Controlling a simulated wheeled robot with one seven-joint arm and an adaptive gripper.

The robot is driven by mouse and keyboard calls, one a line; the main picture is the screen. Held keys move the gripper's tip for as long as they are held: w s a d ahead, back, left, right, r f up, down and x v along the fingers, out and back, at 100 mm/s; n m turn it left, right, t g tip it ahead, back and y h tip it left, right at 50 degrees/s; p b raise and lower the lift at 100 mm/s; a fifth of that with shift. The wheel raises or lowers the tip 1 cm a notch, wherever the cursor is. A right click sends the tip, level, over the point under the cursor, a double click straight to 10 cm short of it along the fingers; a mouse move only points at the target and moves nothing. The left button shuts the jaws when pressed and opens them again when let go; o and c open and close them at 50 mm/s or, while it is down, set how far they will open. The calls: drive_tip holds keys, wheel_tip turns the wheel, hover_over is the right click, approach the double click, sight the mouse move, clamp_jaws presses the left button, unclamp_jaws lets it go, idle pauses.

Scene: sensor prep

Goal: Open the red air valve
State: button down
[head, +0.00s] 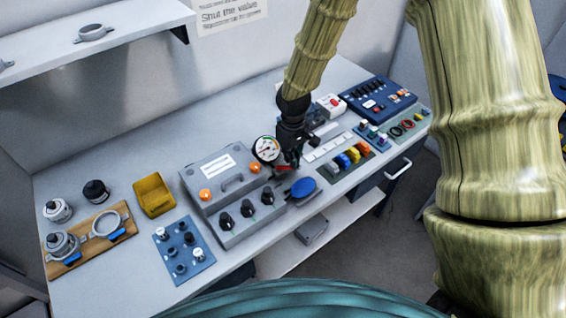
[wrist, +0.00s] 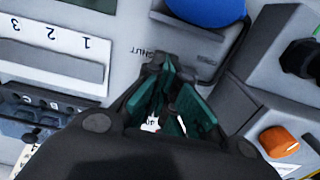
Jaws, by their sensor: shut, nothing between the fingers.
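My gripper (head: 291,160) is low over the bench, just right of a round white dial gauge (head: 266,149). A small piece of red (head: 282,168) shows beside my fingertips in the head view; it looks like part of the red valve handle, but most of it is hidden. In the wrist view my gripper (wrist: 163,68) has its teal fingers closed together, with nothing seen held. A "SHUT" label is printed just beyond the fingertips. No red handle can be made out in the wrist view, so I cannot tell whether my fingers touch it.
A blue oval object (head: 303,187) lies in front of my gripper and shows in the wrist view (wrist: 208,10). A grey control box (head: 219,163) with orange buttons stands left. A numbered white strip (wrist: 50,47) and a tray of colored blocks (head: 352,158) lie right.

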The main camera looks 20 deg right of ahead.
drive_tip(key=shift+s+d+f, duration=0.2)
drive_tip(key=shift+s+f, duration=0.1)
drive_tip(key=shift+s, duration=0.5)
drive_tip(key=shift+s+a+p, duration=0.2)
drive_tip(key=shift+s+p, duration=0.1)
drive_tip(key=shift+s, duration=0.1)
drive_tip(key=shift+s+a, duration=0.1)
drive_tip(key=shift+s, duration=0.15)
drive_tip(key=shift+s+a+p, duration=0.35)
drive_tip(key=shift+s+a, duration=0.25)
drive_tip(key=shift+s, duration=0.05)
idle(1.1)
drive_tip(key=shift+s+a, duration=0.2)
drive_tip(key=shift+a, duration=0.15)
idle(0.4)
drive_tip(key=shift+s+a, duration=0.15)
drive_tip(key=shift+a, duration=0.15)
drive_tip(key=shift+r+p, duration=0.1)
drive_tip(key=shift+p, duration=0.2)
